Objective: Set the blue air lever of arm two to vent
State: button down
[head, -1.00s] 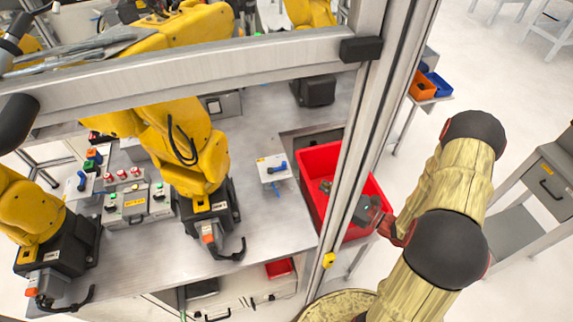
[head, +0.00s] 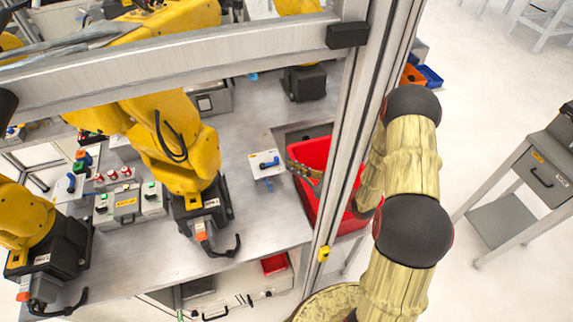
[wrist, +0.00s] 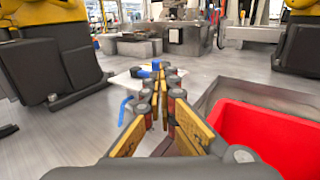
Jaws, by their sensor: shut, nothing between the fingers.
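A blue lever (head: 269,162) sits on a small white plate (head: 257,158) on the bench, right of the middle yellow arm. A blue part (wrist: 126,108) shows left of the fingers in the wrist view, at the plate's near side. Another blue piece (wrist: 155,66) shows just beyond the fingertips. A second blue lever (head: 71,182) stands on a plate at the left. I cannot read which arm each lever serves. My gripper (head: 292,166) is shut and empty, just right of the nearer lever's plate; its fingertips (wrist: 160,76) partly hide the plate. Contact cannot be told.
A red bin (head: 312,160) is under and right of my gripper. A metal frame post (head: 345,130) and crossbar (head: 170,50) stand before the bench. The middle yellow arm (head: 188,150) stands left of the plate. Bare bench (head: 250,215) lies in front.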

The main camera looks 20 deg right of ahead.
aim_at(270, 162)
jog(key=shift+x, duration=1.45)
